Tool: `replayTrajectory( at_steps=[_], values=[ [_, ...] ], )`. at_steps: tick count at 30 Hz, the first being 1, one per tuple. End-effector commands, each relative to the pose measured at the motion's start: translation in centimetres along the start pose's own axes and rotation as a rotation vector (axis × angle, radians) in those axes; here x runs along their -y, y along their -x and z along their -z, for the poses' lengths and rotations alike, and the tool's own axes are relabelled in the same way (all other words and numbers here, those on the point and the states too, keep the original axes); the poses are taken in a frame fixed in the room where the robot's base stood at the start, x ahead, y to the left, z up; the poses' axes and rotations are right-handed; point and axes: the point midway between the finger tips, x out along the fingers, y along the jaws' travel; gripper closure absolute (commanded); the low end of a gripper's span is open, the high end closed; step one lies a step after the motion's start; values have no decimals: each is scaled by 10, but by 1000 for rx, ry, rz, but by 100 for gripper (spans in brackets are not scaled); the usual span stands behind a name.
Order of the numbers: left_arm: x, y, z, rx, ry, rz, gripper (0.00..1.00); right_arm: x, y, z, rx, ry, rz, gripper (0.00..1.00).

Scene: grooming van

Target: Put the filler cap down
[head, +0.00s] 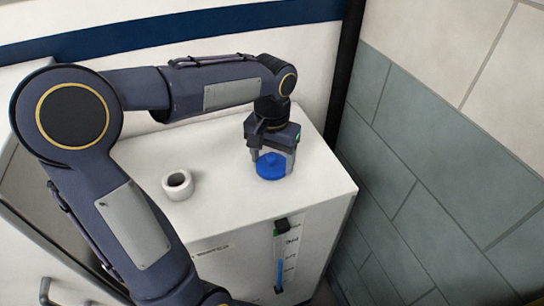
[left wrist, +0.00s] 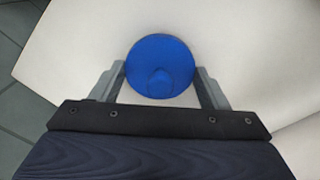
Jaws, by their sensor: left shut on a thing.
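The filler cap (head: 271,166) is a round blue cap with a small raised knob. My left gripper (head: 272,158) points down over the white cabinet top (head: 225,205) and is shut on the cap. In the left wrist view the blue cap (left wrist: 160,66) sits between the two grey fingers of my left gripper (left wrist: 161,80). The cap is at or just above the cabinet top; I cannot tell whether it touches. My right gripper is not in view.
A white ring-shaped filler neck (head: 179,184) stands on the cabinet top, left of the cap. The cabinet's front has a level gauge (head: 286,255) with blue in it. A tiled wall (head: 430,150) rises at the right. The top between neck and cap is clear.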

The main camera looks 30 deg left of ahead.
Motion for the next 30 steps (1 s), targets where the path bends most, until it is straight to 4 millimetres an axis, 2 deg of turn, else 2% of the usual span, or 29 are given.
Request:
replayTrajectory(
  at_steps=[5,6,10,18,22,26,30],
  values=[
    [0,-4,0,0,0,0,53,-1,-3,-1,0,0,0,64],
    [0,-3,0,0,0,0,28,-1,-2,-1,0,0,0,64],
    [0,-3,0,0,0,0,11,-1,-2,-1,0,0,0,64],
    [0,-2,0,0,0,0,10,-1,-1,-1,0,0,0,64],
    [0,6,0,-1,0,0,10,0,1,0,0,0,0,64],
    [-1,28,1,-5,0,-1,10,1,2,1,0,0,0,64],
    [0,59,1,-6,-1,-1,10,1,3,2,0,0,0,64]
  ],
)
